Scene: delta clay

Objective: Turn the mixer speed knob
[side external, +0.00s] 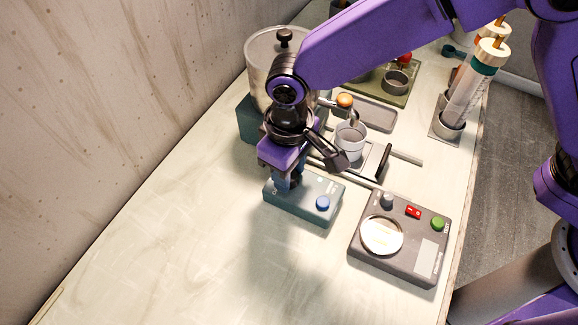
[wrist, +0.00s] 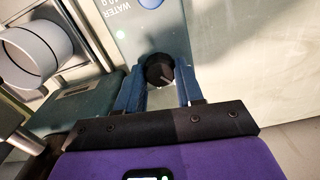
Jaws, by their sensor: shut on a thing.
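A black round knob (wrist: 159,68) with a pale pointer line sits on a teal control box (side external: 333,212). My gripper (side external: 289,184) reaches down over the left end of this box in the side view. In the wrist view its two blue fingers (wrist: 160,78) are shut on the knob, one on each side. The box face (wrist: 133,42) carries the word WATER and a blue button (side external: 322,203). No label for the knob is readable. The gripper hides most of the knob in the side view.
A grey panel box (side external: 398,268) with a pale dish, a grey knob, a red switch and a green button stands at right. A large metal vessel (side external: 262,70) and a clear cup (side external: 349,141) stand behind. The table's front left is clear.

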